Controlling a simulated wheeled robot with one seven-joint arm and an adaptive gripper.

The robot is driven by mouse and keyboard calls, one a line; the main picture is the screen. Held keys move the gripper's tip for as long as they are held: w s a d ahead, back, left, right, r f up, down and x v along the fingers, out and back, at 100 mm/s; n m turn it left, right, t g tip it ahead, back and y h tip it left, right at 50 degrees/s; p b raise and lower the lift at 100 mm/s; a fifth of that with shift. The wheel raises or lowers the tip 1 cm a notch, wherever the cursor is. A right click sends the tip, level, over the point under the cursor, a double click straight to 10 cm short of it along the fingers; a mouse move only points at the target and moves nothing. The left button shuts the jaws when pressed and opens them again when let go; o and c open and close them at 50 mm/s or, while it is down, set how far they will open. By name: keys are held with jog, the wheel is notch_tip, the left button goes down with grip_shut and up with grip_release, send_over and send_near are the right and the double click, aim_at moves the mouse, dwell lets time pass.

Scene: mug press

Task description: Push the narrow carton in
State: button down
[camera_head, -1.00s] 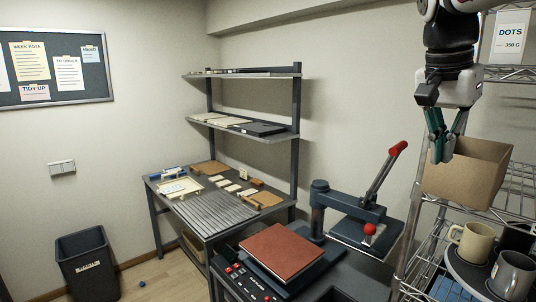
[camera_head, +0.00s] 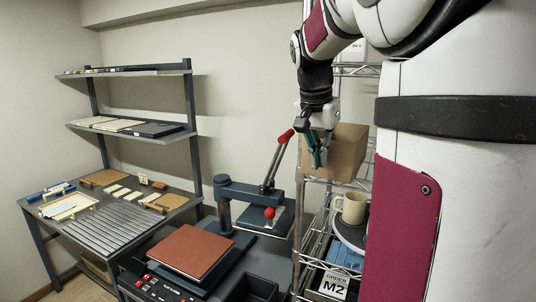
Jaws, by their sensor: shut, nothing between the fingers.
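The carton (camera_head: 346,152) is a plain brown box on the wire rack (camera_head: 313,201), right of centre in the head view. My gripper (camera_head: 317,163) points down at the carton's left side, its green fingers shut and empty. The fingers overlap the carton's left edge in the picture; I cannot tell whether they touch it. My white and maroon arm covers the right part of the view and hides what is behind it, including part of the rack.
A press (camera_head: 251,193) with a red-knobbed lever stands just left of the rack, below my gripper. A beige mug (camera_head: 351,207) stands on a lower rack level. A workbench (camera_head: 112,222) with boards is at left. The wall area above the press is clear.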

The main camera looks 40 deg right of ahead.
jog(key=d, duration=0.2)
jog(key=w+d, duration=0.1)
jog(key=d, duration=0.3)
jog(key=shift+w+d, duration=0.35)
jog(key=shift+a, duration=0.1)
